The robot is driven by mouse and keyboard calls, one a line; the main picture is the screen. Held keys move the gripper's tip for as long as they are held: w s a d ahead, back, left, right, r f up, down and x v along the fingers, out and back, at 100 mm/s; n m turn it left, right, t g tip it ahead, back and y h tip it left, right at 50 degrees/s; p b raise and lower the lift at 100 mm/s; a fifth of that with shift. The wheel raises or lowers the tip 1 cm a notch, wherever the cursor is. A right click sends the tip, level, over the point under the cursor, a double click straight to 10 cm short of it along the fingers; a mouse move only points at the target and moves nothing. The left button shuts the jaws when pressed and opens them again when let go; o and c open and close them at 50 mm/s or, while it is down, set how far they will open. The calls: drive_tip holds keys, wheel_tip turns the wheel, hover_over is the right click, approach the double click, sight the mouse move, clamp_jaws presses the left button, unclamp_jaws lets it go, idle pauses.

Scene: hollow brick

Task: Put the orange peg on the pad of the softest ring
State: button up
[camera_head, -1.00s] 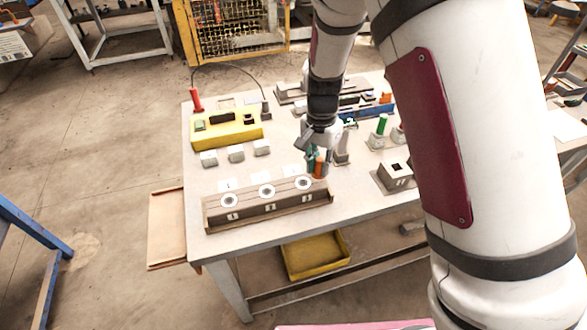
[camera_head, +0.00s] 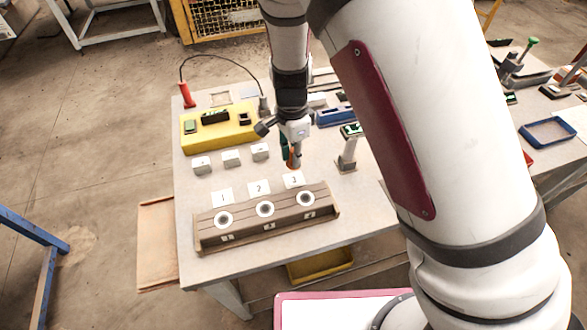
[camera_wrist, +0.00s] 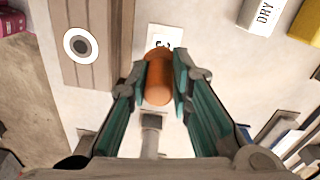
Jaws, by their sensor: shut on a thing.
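My gripper (camera_wrist: 158,80) is shut on the orange peg (camera_wrist: 158,76), which stands between the teal fingers. In the head view the peg (camera_head: 291,160) is just behind card 3. A brown wooden block (camera_head: 275,225) bears three white rings with dark centres: left ring (camera_head: 223,219), middle ring (camera_head: 265,209) and right ring (camera_head: 306,198). Behind them lie white numbered pads: pad 1 (camera_head: 222,196), pad 2 (camera_head: 258,188) and pad 3 (camera_head: 293,180). In the wrist view the peg partly covers a pad (camera_wrist: 163,42). Which ring is softest cannot be told.
Three small pale blocks (camera_head: 231,158) stand in front of a yellow box (camera_head: 218,130) with a red-handled probe (camera_head: 187,97). A grey post (camera_head: 347,150) stands right of my gripper. My arm hides the table's right part. Bare tabletop lies left of the block.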

sight(294, 180)
drive_tip(key=shift+f, duration=3.55)
drive_tip(key=shift+f, duration=0.1)
drive_tip(key=o, duration=0.9)
drive_tip(key=shift+o, duration=0.2)
